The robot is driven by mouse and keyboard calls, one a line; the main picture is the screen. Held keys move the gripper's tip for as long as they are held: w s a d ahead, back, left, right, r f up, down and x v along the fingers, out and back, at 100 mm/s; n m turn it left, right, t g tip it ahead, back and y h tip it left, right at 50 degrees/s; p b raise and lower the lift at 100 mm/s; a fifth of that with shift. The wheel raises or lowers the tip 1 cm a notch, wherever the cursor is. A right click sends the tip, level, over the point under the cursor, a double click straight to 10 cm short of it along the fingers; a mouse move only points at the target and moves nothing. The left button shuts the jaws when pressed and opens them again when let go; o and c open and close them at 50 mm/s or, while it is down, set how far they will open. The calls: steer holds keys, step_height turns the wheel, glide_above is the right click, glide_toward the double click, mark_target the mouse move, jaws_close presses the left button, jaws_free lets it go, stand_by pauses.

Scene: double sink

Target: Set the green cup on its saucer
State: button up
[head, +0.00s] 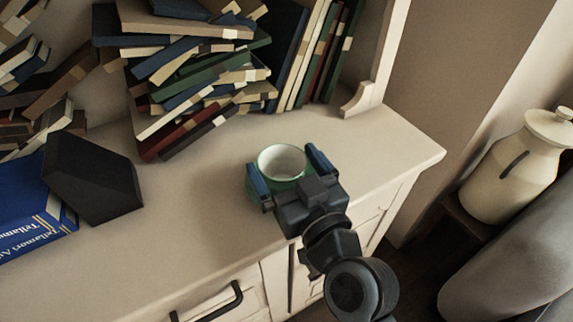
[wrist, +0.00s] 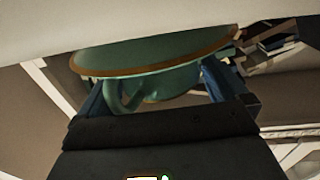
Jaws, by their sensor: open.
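The green cup (head: 282,163), with a pale inside, is upright near the front edge of the cabinet top. My gripper (head: 287,172) is open, with one blue finger on each side of the cup. The wrist view is upside down. It shows the cup's green body (wrist: 172,84) and handle (wrist: 124,97) between the fingers. A wider green saucer (wrist: 150,60) with a brown rim lies between the cup and the cabinet top. The cup's foot is hidden behind the saucer rim, so contact is hard to confirm. In the head view, the gripper and cup hide most of the saucer.
A messy stack of books (head: 195,75) and upright books (head: 320,55) stand behind. A black block (head: 92,178) and a blue book (head: 30,215) are at the left. The cabinet top (head: 185,230) is clear left of the cup. A cream jar (head: 510,170) stands off to the right.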

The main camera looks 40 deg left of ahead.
steer(key=shift+r+p, duration=0.25)
steer(key=shift+p, duration=0.1)
steer(key=shift+d+r, duration=0.1)
steer(key=shift+d, duration=0.1)
steer(key=b+v, duration=0.1)
steer(key=v, duration=1)
steer(key=shift+s+d+b, duration=0.25)
steer(key=shift+b, duration=0.1)
steer(key=s+d+f+m+t+h, duration=0.25)
steer(key=d+f+m+h, duration=0.2)
steer(key=d, duration=0.65)
steer(key=s+d+f+m+t+h, duration=0.25)
steer(key=d+f+h, duration=0.2)
steer(key=d, duration=0.55)
steer(key=s+d+r+m+h, duration=0.2)
steer(key=s+d, duration=0.3)
steer(key=s, duration=0.3)
steer(key=s+d+r+m+t+h, duration=0.1)
steer(key=s+d+r+m+h, duration=0.1)
steer(key=s+d+h, duration=0.3)
steer(key=s+d+m, duration=0.1)
steer(key=s, duration=0.3)
steer(key=shift+s+d+r+m+t, duration=0.2)
steer(key=shift+s+d+m+t, duration=0.1)
